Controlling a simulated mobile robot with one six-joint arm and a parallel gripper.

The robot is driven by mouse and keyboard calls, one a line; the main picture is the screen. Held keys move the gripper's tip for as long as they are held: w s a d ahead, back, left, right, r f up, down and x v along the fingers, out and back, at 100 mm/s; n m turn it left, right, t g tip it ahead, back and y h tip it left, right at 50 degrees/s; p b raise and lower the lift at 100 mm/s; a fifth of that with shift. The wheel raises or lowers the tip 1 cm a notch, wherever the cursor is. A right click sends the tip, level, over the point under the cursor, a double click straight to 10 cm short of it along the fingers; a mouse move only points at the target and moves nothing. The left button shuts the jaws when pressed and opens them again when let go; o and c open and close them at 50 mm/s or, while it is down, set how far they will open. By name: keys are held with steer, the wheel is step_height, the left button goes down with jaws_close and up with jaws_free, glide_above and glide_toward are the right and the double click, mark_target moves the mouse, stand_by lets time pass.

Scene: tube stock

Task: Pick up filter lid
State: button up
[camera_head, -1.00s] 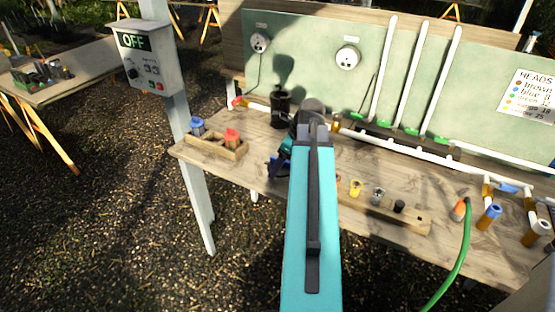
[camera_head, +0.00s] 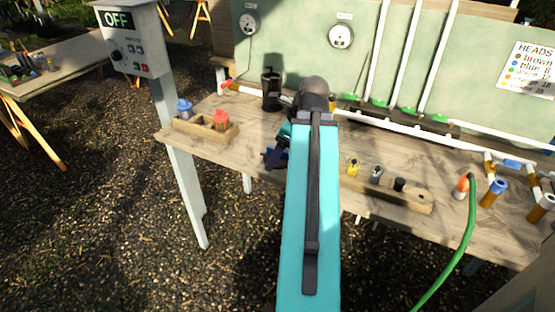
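A dark open-topped cylinder (camera_head: 271,92), which looks like a filter body, stands upright at the back of the wooden bench (camera_head: 340,140). I cannot make out a separate filter lid for certain. My gripper (camera_head: 275,156) is low over the bench's left-middle part, in front of the cylinder and apart from it in the picture. My teal arm and its dark joint hide most of the gripper, so its fingers and anything between them cannot be told. A small dark-blue patch shows at its tip; I cannot tell whether it is gripper or object.
A wooden holder (camera_head: 206,128) with blue and red pieces stands at the bench's left end. A wooden strip (camera_head: 415,199) with small fittings lies at the front. White pipes (camera_head: 405,135) and a green board (camera_head: 300,50) line the back. A green hose (camera_head: 468,235) hangs right.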

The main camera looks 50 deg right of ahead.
steer(key=shift+s+a+f+b, duration=0.1)
steer(key=shift+s+f+b, duration=0.1)
steer(key=shift+b, duration=0.6)
steer(key=shift+s+a+r+b, duration=0.1)
steer(key=shift+s+a+b, duration=0.15)
steer(key=shift+b, duration=0.75)
steer(key=shift+s+a+r+b, duration=0.1)
steer(key=shift+s+r+b, duration=0.1)
steer(key=shift+b, duration=0.3)
steer(key=w+a+f+n+g+y, duration=0.2)
steer(key=w+a+f+n+g, duration=0.15)
steer(key=w+a+n, duration=0.65)
steer(key=w+a+f+n+g+y, duration=0.15)
steer(key=w+a+f+n, duration=0.4)
steer(key=w+a, duration=0.8)
steer(key=w+a+f+n+g+h, duration=0.1)
steer(key=a+n, duration=0.6)
steer(key=a, duration=0.7)
steer(key=shift+w+f+g, duration=0.6)
steer(key=shift+w+f, duration=0.1)
steer(key=shift+f, duration=0.15)
steer(key=shift+a, duration=0.1)
